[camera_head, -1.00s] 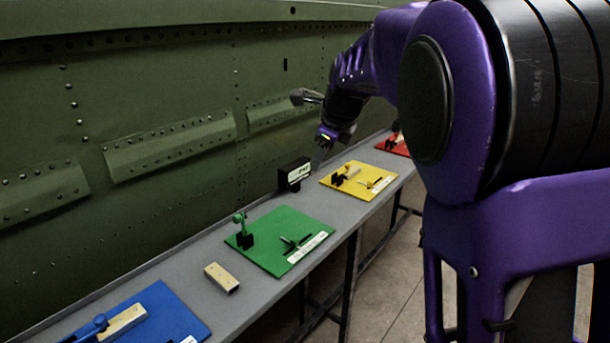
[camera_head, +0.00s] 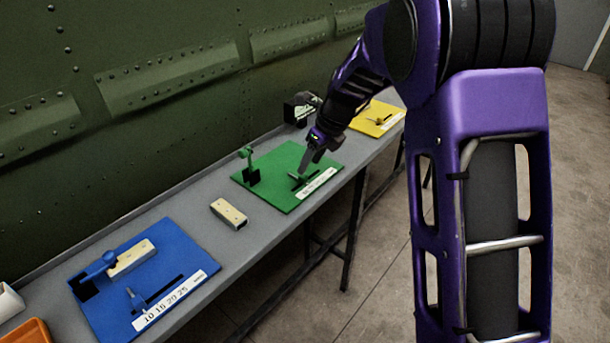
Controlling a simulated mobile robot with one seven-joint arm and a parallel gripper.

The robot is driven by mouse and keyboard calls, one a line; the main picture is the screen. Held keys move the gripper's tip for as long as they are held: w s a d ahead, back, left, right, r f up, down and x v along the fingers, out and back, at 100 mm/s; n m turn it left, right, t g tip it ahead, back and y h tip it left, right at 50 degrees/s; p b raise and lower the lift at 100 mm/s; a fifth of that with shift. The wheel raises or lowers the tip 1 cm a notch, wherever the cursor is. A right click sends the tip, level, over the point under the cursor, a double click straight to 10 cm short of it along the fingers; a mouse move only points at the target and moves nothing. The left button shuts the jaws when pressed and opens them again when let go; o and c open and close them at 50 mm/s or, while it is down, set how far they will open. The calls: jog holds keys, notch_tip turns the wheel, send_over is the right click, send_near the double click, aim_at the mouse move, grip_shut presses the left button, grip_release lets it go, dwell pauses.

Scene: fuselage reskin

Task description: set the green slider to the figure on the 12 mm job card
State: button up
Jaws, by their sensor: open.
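The green board (camera_head: 267,183) lies on the grey bench. It carries a green-knobbed clamp (camera_head: 249,168) at its left and a slot with a small dark slider (camera_head: 299,179) near its front edge, beside a white scale strip (camera_head: 316,184) whose figures are too small to read. My gripper (camera_head: 306,170) is open and points down over the slider end of the green board. I cannot tell whether its fingers touch the slider. A black box with a label (camera_head: 297,112) stands behind the board, partly hidden by my arm; its text is not readable.
A loose beige block (camera_head: 229,213) lies on the bench (camera_head: 202,232) left of the green board. A blue board (camera_head: 112,310) with a clamped block is at the front left, a yellow board (camera_head: 376,112) farther back. An orange tray (camera_head: 28,332) sits at the lower left corner. The riveted green wall runs behind.

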aim_at(305, 176)
jog(key=x, duration=0.5)
jog(key=shift+w+a+f+b, duration=0.1)
jog(key=shift+b, duration=0.25)
grip_shut()
dwell(1.1)
